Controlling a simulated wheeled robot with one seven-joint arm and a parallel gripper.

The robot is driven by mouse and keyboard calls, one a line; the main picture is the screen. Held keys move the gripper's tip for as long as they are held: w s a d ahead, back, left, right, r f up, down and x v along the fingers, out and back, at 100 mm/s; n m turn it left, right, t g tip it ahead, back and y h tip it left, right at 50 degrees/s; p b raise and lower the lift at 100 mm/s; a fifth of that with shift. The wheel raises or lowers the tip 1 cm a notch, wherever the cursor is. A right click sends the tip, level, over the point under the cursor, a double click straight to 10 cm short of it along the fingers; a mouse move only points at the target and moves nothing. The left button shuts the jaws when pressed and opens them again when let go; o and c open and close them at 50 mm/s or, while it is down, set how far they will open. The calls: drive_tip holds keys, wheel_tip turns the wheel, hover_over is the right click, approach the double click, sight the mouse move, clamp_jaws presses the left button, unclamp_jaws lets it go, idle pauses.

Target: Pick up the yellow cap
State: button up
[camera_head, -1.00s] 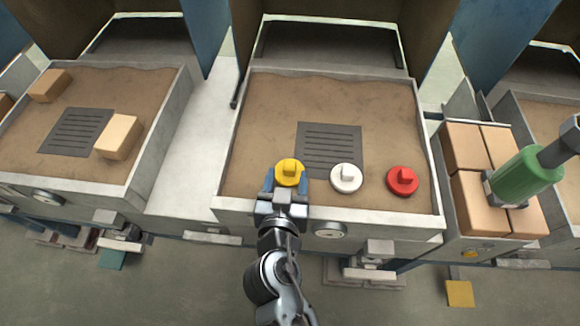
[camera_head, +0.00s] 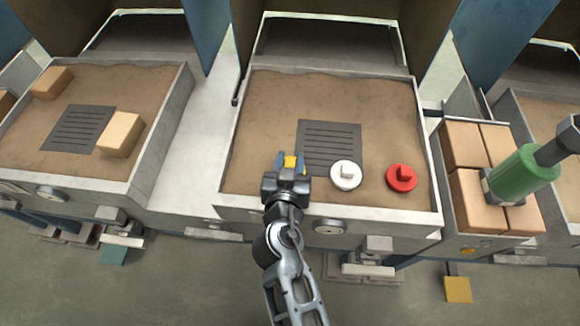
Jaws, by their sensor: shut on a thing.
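The yellow cap (camera_head: 290,162) is at the front left of the middle sand-filled tray, mostly hidden behind my gripper. My gripper (camera_head: 290,163) is shut on the yellow cap, with a blue finger on each side of it. I cannot tell whether the cap touches the sand or is raised above it. To the right, a white cap (camera_head: 346,175) and a red cap (camera_head: 402,178) lie on the sand, each with a small raised knob. They are apart from my gripper.
A dark slotted grate (camera_head: 330,146) lies in the middle tray (camera_head: 228,203) behind the caps. The left tray (camera_head: 60,196) holds tan blocks (camera_head: 120,134). At right, a green cylinder (camera_head: 524,170) rests over a crate of boxes (camera_head: 466,147). The sand at the back is clear.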

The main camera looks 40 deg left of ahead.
drive_tip(key=c, duration=0.5)
drive_tip(key=shift+o, duration=0.2)
drive_tip(key=shift+r, duration=0.15)
